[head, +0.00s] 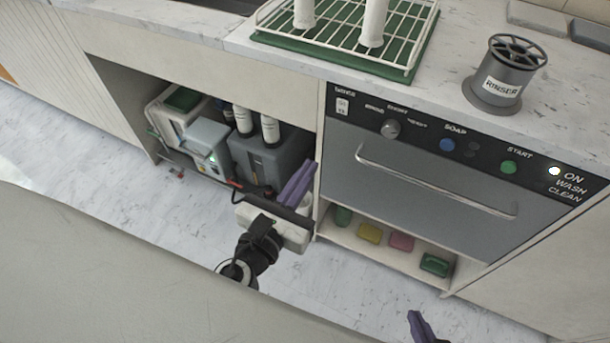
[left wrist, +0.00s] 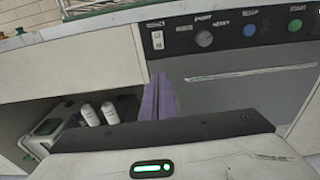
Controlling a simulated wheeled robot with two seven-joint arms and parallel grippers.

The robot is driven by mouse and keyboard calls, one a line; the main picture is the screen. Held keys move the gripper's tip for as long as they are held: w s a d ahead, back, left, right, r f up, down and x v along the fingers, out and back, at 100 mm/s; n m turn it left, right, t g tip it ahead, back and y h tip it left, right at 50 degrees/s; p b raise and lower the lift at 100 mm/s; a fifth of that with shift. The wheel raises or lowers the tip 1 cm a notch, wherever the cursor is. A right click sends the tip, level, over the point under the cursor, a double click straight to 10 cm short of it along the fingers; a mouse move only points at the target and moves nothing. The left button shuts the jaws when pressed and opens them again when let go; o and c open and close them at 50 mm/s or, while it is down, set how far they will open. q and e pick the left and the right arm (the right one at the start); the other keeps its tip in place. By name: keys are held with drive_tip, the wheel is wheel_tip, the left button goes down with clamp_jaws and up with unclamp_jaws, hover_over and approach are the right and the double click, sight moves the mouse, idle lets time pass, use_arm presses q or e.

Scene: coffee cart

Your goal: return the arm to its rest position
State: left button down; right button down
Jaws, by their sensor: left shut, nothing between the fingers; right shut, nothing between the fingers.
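My left gripper (head: 300,180) has purple fingers that are together with nothing between them. In the head view it is in front of the right edge of the open cabinet bay, left of the dishwasher (head: 420,190). It also shows in the left wrist view (left wrist: 158,98), its fingers pointing toward the panel between bay and dishwasher. My right gripper (head: 420,326) shows only as a purple tip at the bottom edge of the head view, shut and apart from everything.
The open bay holds a grey container (head: 268,158), white bottles (head: 270,128) and boxes (head: 208,140). Coloured blocks (head: 370,233) lie on a low shelf under the dishwasher. Above are a dish rack (head: 410,62) and a grey rinser (head: 500,85). The floor (head: 360,275) in front is clear.

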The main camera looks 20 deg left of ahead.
use_arm(q)
drive_tip(key=shift+s, duration=0.1)
idle(0.5)
drive_tip(key=s+f+n+g, duration=0.4)
drive_tip(key=s+f+n, duration=0.3)
drive_tip(key=n, duration=1)
drive_tip(key=s+a+f+n+g+h, duration=0.1)
drive_tip(key=s+f+n+g, duration=0.3)
drive_tip(key=f+n, duration=0.7)
drive_tip(key=s+n, duration=0.2)
drive_tip(key=n, duration=0.4)
drive_tip(key=shift+s+f+n, duration=0.3)
drive_tip(key=shift+s, duration=0.05)
